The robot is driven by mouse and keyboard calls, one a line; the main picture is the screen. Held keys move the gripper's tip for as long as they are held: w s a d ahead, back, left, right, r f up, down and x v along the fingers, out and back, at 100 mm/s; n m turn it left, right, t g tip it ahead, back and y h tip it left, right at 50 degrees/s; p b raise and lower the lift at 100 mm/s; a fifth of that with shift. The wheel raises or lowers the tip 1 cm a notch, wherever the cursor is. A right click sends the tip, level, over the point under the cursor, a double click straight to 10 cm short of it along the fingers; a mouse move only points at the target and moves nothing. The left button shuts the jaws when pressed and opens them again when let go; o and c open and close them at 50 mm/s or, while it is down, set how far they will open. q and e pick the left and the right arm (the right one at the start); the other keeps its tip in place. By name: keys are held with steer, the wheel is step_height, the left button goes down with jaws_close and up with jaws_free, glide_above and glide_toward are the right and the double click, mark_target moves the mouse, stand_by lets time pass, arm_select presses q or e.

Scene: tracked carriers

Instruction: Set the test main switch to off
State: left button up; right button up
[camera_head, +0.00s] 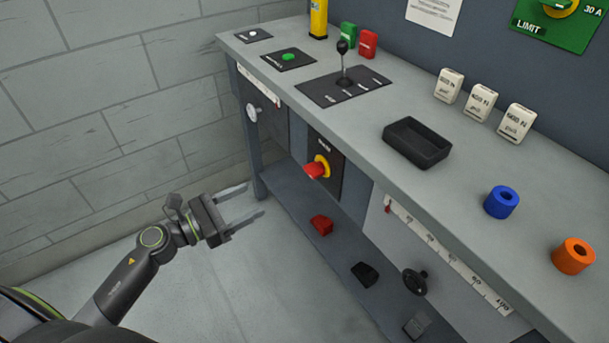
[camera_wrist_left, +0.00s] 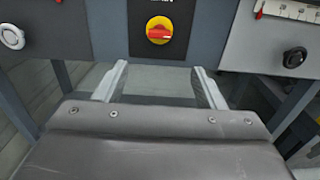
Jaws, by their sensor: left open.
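The main switch (camera_head: 319,168) is a red rotary handle on a yellow disc, set on a dark plate on the bench's front face. In the left wrist view the switch (camera_wrist_left: 159,30) is above and between the fingers, with its red handle lying roughly level. My left gripper (camera_head: 251,204) is open and empty, left of the switch and apart from it. Its two fingers show in the left wrist view (camera_wrist_left: 160,86), spread below the switch. My right gripper is not in view.
The bench top holds a black tray (camera_head: 417,142), a lever (camera_head: 344,66), a blue ring (camera_head: 501,202) and an orange ring (camera_head: 573,255). A lower shelf bears a red block (camera_head: 321,225) and a black block (camera_head: 365,274). A black knob (camera_head: 415,281) juts from the front. The floor at left is clear.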

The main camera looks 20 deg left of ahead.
mark_target(307, 172)
arm_select(q)
steer(key=p+x, duration=0.2)
steer(key=x, duration=1.2)
steer(key=shift+w+d, duration=0.2)
steer(key=shift+w, duration=0.05)
steer(key=shift+x, duration=0.75)
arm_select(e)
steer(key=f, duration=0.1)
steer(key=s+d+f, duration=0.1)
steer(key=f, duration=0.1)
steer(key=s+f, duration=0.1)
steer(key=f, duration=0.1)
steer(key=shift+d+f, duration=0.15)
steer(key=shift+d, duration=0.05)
arm_select(q)
steer(key=shift+c, duration=0.2)
steer(key=c, duration=0.9)
